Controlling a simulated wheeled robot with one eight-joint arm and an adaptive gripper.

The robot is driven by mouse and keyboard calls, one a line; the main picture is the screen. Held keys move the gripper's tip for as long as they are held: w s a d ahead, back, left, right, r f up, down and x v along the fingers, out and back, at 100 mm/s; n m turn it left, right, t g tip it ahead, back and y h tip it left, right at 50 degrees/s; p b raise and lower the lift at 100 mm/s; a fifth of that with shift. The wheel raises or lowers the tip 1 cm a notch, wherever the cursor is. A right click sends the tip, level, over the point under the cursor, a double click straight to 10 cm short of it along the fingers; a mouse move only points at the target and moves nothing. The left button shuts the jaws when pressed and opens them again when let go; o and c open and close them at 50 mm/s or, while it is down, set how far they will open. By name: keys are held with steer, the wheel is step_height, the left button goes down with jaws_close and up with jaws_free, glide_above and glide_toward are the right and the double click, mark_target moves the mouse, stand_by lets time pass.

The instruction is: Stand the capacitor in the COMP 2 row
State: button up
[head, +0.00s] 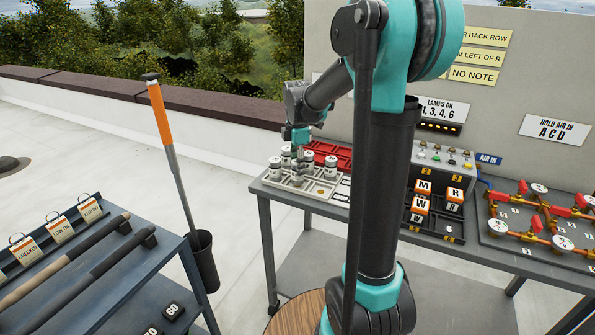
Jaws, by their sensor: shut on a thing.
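Several silvery capacitors stand close together in a pale tray (318,190) on the far table, one of them at the right of the group (330,168). My gripper (296,151) is small in the head view, pointing down over the back of the group. It is shut on a capacitor, but its fingers and the held part blend with the neighbouring capacitors. I cannot tell whether the held capacitor touches the tray. I cannot make out a COMP 2 label; part of the table is hidden behind my arm.
A red tray (332,152) lies just behind the capacitors. Lettered blocks (424,188) and a pipe board (540,225) are further right. A bluish bench (95,265) with tags and rods stands at the left, beside an orange-handled tool (159,110).

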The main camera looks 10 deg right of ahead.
steer(key=shift+f, duration=0.6)
steer(key=o, duration=1.2)
steer(key=shift+f, duration=0.1)
step_height(320, 180, up, 12)
steer(key=shift+r, duration=0.15)
